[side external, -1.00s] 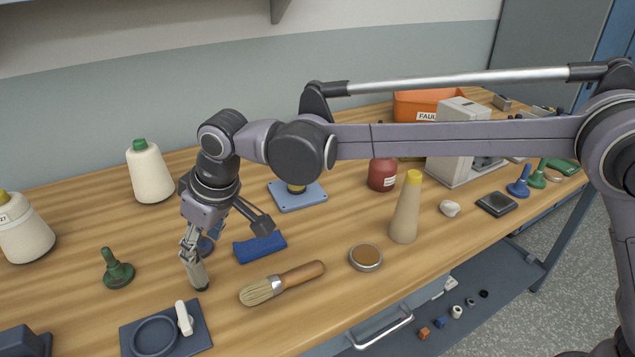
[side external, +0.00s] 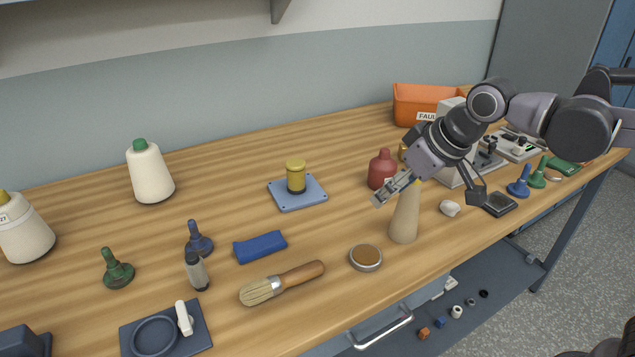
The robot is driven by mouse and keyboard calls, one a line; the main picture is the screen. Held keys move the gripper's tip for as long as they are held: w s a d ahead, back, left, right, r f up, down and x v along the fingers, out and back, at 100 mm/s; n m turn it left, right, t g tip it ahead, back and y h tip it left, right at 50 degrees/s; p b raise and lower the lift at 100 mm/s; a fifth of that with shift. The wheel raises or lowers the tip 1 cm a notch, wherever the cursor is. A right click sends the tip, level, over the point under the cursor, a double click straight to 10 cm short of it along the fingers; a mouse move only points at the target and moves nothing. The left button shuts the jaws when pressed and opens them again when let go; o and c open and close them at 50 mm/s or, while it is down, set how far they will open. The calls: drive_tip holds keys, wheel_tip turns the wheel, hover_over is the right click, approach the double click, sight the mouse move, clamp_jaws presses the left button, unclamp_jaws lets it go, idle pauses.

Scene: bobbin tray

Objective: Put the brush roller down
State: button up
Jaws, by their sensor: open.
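A small grey cylinder with a dark top and bottom (side external: 196,271), which looks like the brush roller, stands upright on the wooden table at the left front. It stands just in front of a blue spindle-shaped piece (side external: 198,241). My gripper (side external: 382,198) is open and empty. It is well to the right of the roller, raised in the air by the upper part of a tan cone with a yellow top (side external: 405,215). I cannot tell whether it touches the cone.
A wooden-handled brush (side external: 290,280), a blue block (side external: 260,247) and a round tin (side external: 366,258) lie between roller and cone. A dark plate with a ring (side external: 195,335) is at the front left. A red bottle (side external: 382,168) stands behind the cone.

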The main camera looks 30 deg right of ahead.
drive_tip(key=s+d+f+m+t+h, duration=0.1)
drive_tip(key=s+d+f+m, duration=0.1)
drive_tip(key=s+d+f, duration=0.4)
drive_tip(key=s+d, duration=0.4)
drive_tip(key=shift+f+m, duration=0.3)
drive_tip(key=shift+f, duration=0.05)
idle(0.6)
